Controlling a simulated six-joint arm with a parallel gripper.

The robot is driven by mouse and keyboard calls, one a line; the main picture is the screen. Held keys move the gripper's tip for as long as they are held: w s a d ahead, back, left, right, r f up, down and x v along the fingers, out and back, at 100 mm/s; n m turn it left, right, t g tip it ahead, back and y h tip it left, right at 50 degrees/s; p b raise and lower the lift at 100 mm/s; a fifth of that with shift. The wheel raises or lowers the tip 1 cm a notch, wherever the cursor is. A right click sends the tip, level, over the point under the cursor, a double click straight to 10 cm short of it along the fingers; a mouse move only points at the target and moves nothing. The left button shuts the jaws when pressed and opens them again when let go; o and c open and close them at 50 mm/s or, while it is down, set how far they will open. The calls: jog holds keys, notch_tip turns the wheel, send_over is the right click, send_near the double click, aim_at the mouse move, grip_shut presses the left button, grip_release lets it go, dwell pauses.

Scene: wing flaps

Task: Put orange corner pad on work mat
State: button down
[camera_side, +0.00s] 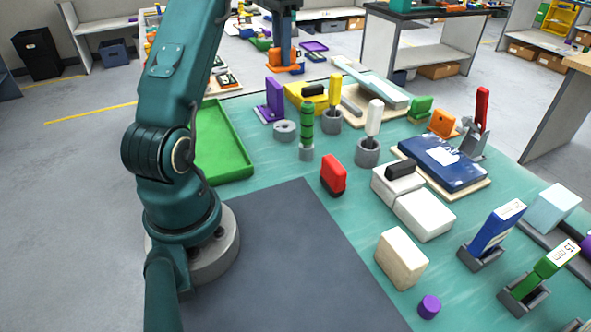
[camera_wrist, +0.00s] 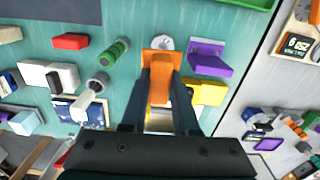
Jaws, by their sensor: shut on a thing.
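My gripper (camera_side: 285,44) hangs at the top of the side view, shut on the orange corner pad (camera_side: 285,64). In the wrist view, the orange corner pad (camera_wrist: 160,88) sits between the two dark fingers of my gripper (camera_wrist: 160,98), with its flat plate toward the top of the picture. It appears to be held above the bench, partly covering a grey ring in the wrist view. The work mat (camera_side: 290,245) is a dark grey rectangle, bare where it shows, at the front of the side view. A dark area at the wrist view's top left appears to be its edge (camera_wrist: 50,9).
A purple bracket (camera_side: 274,98), the grey ring (camera_side: 285,130), a green cylinder (camera_side: 307,122) and handled holders stand behind the mat. A red block (camera_side: 333,174) lies near its far edge, white boxes (camera_side: 424,213) to its right. A green tray (camera_side: 220,145) lies at left.

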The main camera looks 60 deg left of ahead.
jog(key=w+d+r+m, duration=0.15)
jog(key=d+m, duration=0.95)
jog(key=d, duration=1.2)
jog(key=s+d+f+m, duration=0.2)
jog(key=s+d+m, duration=0.6)
jog(key=s+d, duration=0.25)
notch_tip(320, 180, down, 6)
jog(key=s+d+f, duration=0.1)
jog(key=d+f, duration=0.1)
jog(key=d, duration=0.1)
jog(key=s+d+f, duration=0.2)
jog(key=d, duration=0.1)
jog(key=s+d+f, duration=0.1)
jog(key=d+f, duration=0.2)
jog(key=d, duration=0.1)
jog(key=shift+s+f, duration=0.1)
jog(key=shift+s, duration=0.15)
jog(key=shift+d+f, duration=0.1)
jog(key=shift+f, duration=1.95)
jog(key=shift+f, duration=0.1)
